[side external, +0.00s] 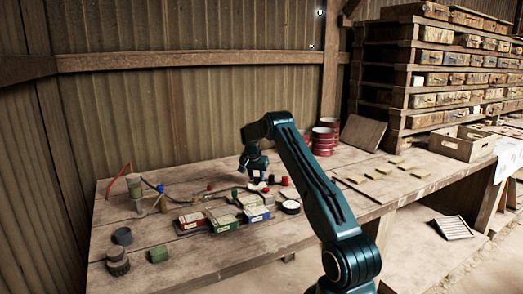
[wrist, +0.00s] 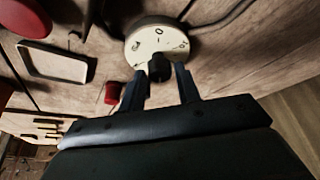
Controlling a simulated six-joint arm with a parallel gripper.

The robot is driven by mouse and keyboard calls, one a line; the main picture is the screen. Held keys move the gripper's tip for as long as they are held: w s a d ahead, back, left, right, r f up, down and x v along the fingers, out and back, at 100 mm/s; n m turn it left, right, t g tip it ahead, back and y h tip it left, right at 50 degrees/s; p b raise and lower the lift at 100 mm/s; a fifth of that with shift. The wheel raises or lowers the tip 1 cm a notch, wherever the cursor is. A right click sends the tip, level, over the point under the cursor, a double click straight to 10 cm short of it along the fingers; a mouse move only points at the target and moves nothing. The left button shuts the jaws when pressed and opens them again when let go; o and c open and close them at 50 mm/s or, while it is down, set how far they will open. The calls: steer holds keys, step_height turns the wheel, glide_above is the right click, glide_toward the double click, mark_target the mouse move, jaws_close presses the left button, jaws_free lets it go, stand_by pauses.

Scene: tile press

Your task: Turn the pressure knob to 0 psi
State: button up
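A round cream dial (wrist: 142,40) with dark marks on its face lies at the top middle of the wrist view. A black knob (wrist: 158,68) stands at the dial's lower edge in that picture. My gripper (wrist: 160,72) is open, with one dark finger on each side of the knob and a visible gap on both sides. The marks are too small to read, and I cannot tell where the knob points. In the side view my gripper (side external: 254,166) is low over the table's back part, and the dial is small and partly hidden there.
A small red part (wrist: 112,93) is close to my left finger. A pale-rimmed tray (wrist: 52,47) lies at upper left. In the side view, green, blue and red boxes (side external: 224,223) stand in front of my gripper. Red-banded tins (side external: 324,139) are behind it. Dark cables cross the table.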

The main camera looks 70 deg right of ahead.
steer(key=c, duration=0.6)
steer(key=shift+o, duration=0.2)
steer(key=shift+n, duration=0.3)
steer(key=n+t, duration=0.1)
steer(key=n, duration=0.2)
steer(key=n+t, duration=0.1)
steer(key=n, duration=0.2)
steer(key=shift+s+d+t+y, duration=0.1)
steer(key=shift+s+t+y, duration=0.1)
steer(key=shift+t+y, duration=0.1)
steer(key=n, duration=0.3)
steer(key=n+t+y, duration=0.1)
steer(key=n, duration=0.1)
steer(key=shift+d+r+n+y, duration=0.1)
steer(key=shift+n+y, duration=0.2)
steer(key=shift+n, duration=0.1)
steer(key=o, duration=1)
